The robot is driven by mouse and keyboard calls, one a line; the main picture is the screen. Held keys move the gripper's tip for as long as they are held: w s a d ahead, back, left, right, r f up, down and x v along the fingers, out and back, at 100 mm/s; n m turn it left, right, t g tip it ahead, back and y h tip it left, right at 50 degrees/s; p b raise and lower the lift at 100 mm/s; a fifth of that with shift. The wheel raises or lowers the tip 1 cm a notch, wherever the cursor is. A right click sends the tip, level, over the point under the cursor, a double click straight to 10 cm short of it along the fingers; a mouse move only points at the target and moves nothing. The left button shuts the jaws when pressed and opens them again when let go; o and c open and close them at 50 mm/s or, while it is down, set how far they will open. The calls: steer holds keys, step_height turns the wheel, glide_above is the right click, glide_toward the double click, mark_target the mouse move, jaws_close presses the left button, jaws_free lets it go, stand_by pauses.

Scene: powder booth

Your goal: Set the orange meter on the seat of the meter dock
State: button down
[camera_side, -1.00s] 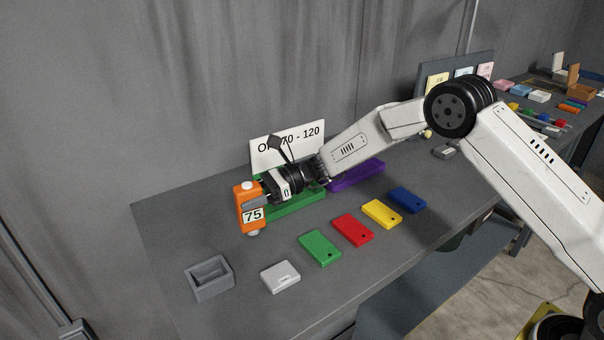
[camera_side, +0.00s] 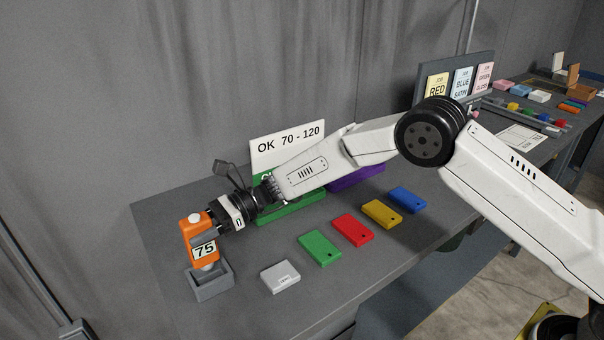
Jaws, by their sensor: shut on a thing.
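The orange meter (camera_side: 195,232) is upright, with a white knob on top and a "75" label on its face. My gripper (camera_side: 205,238) is shut on the meter. The meter dock (camera_side: 213,288) is a grey open box at the table's left front. The meter's lower end is over the dock's opening and overlaps its back rim in the picture. I cannot tell whether the meter touches the seat, as the dock's inside is partly hidden.
A white block (camera_side: 280,276) lies right of the dock. Green (camera_side: 320,247), red (camera_side: 353,229), yellow (camera_side: 382,214) and blue (camera_side: 407,199) plates lie in a row. A sign reading "OK 70 - 120" (camera_side: 288,146) stands behind my arm.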

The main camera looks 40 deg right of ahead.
mark_target(204, 250)
steer(key=shift+f, duration=1.2)
steer(key=shift+f, duration=1.45)
stand_by(1.8)
steer(key=shift+c, duration=0.4)
jaws_free()
steer(key=shift+f, duration=0.1)
steer(key=shift+d, duration=0.1)
steer(key=d+r, duration=0.1)
steer(key=d, duration=0.6)
steer(key=shift+d+r, duration=0.15)
steer(key=shift+d, duration=0.15)
